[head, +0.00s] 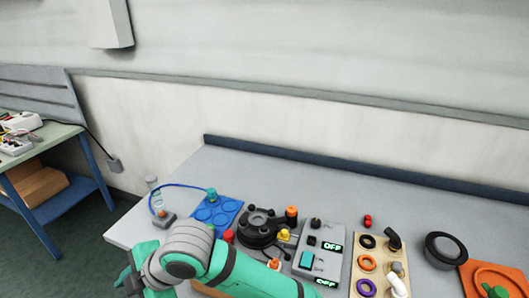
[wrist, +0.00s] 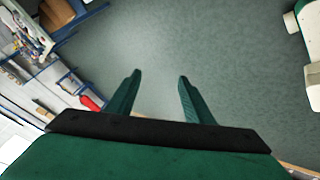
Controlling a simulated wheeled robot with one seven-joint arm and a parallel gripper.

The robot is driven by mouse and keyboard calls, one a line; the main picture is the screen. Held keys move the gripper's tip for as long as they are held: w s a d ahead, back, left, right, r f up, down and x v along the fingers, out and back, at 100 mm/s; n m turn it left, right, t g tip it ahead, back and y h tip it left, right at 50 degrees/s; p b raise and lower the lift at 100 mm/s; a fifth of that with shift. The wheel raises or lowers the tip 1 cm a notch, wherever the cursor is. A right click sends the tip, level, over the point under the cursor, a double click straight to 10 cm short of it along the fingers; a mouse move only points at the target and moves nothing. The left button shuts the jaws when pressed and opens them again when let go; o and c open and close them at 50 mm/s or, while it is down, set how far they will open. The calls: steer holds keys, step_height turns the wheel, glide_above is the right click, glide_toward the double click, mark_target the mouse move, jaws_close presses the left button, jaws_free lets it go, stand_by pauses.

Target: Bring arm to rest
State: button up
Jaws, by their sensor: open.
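My gripper (wrist: 158,78) shows in the wrist view with its two green fingers spread apart and nothing between them. Beyond the fingers is only the grey-green floor (wrist: 150,45). In the head view my teal and grey arm crosses the bottom left, over the front left part of the grey workbench (head: 200,165). The arm's end (head: 135,282) is at the bench's left front, and its fingertips cannot be made out there. The arm hides part of the bench's front edge.
The bench holds a blue tray (head: 231,205), a black round fixture (head: 259,225), a switch panel (head: 331,232) reading OFF, a wooden board with coloured rings (head: 359,240), a black-rimmed disc (head: 445,248) and an orange plate (head: 470,280). A second table (head: 58,135) stands left, with open floor between.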

steer(key=w+a+r+m+t+y, duration=0.4)
steer(key=w+r+m+t+y, duration=0.3)
steer(key=m, duration=0.4)
steer(key=d+f+m+t+h, duration=0.6)
steer(key=d+f+m+t, duration=0.3)
steer(key=d+f+m, duration=0.35)
steer(key=s+d+f+m+h, duration=0.5)
steer(key=s+d+f+h, duration=0.2)
steer(key=s+d+f, duration=0.45)
steer(key=s+d+f+n+h, duration=0.1)
steer(key=s+d, duration=0.3)
steer(key=s, duration=0.4)
steer(key=s+d+f+n+g+h, duration=0.1)
steer(key=s+d, duration=0.4)
steer(key=s, duration=0.3)
steer(key=shift+s+f+n, duration=0.15)
steer(key=shift+f+n, duration=0.1)
steer(key=shift+n, duration=0.1)
